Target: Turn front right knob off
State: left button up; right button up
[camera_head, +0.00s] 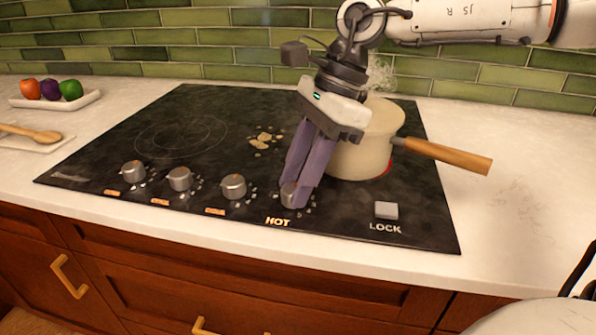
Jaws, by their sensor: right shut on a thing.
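The black cooktop (110,160) has a row of silver knobs along its front edge. A cream saucepan (360,150) with a wooden handle stands just behind and right of the fingers, on a burner with a red glowing edge. My left gripper is not in view.
Steam rises behind the gripper, above the pan. The pan's wooden handle (445,155) sticks out to the right. Other knobs (233,186) stand to the left, and a LOCK button (386,210) to the right. A fruit tray (55,101) and a wooden spoon (30,133) lie far left.

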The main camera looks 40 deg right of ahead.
jog(key=shift+w+n+g, duration=0.1)
jog(key=shift+n+g, duration=0.3)
jog(key=shift+n, duration=0.5)
jog(key=o, duration=1)
jog(key=shift+o, duration=0.2)
jog(key=p+v, duration=0.1)
jog(key=v, duration=0.9)
jog(key=shift+d+r, duration=0.1)
